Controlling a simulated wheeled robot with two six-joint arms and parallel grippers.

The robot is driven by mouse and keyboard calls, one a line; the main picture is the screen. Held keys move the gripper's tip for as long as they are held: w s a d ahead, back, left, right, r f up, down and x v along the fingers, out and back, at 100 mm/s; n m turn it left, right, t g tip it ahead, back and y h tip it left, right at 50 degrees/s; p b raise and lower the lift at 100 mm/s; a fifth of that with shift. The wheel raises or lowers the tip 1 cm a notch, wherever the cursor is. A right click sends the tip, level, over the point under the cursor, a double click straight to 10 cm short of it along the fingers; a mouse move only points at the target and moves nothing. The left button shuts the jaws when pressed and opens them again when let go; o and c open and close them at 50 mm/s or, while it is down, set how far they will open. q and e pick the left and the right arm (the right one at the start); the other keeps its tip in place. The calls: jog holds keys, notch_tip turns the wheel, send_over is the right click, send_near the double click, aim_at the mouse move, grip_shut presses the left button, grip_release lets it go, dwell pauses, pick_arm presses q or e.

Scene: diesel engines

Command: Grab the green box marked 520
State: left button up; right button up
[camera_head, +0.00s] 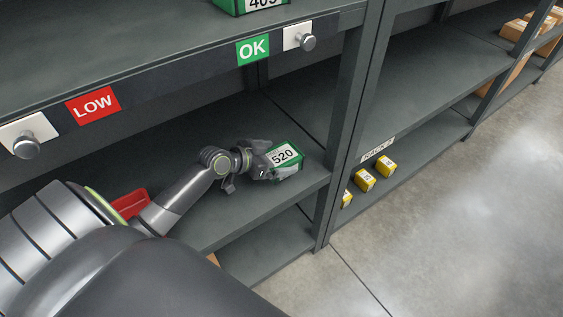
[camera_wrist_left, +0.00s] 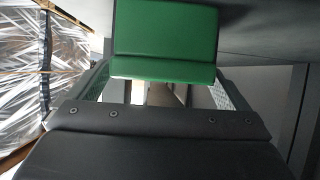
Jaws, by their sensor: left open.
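The green box marked 520 (camera_head: 286,157) sits on the middle shelf near its right end, with its white label facing up. My left gripper (camera_head: 266,163) is at the left side of the box, reaching in from the left. In the left wrist view the green box (camera_wrist_left: 165,28) fills the top middle, just beyond the open fingers (camera_wrist_left: 160,92). The fingers stand apart with a gap between them. Whether they touch the box cannot be told. My right gripper is not in view.
Another green box (camera_head: 250,5) stands on the shelf above. That shelf's edge carries a red LOW sign (camera_head: 93,104), a green OK sign (camera_head: 253,50) and knobs. A red object (camera_head: 130,203) lies behind my arm. A rack post (camera_head: 345,125) stands right of the box; small yellow boxes (camera_head: 364,180) lie beyond.

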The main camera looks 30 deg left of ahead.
pick_arm(q)
jog(key=shift+x, duration=1.25)
jog(key=shift+a, duration=0.1)
jog(key=c, duration=1.3)
jog(key=shift+r, duration=0.1)
jog(key=shift+c, duration=0.6)
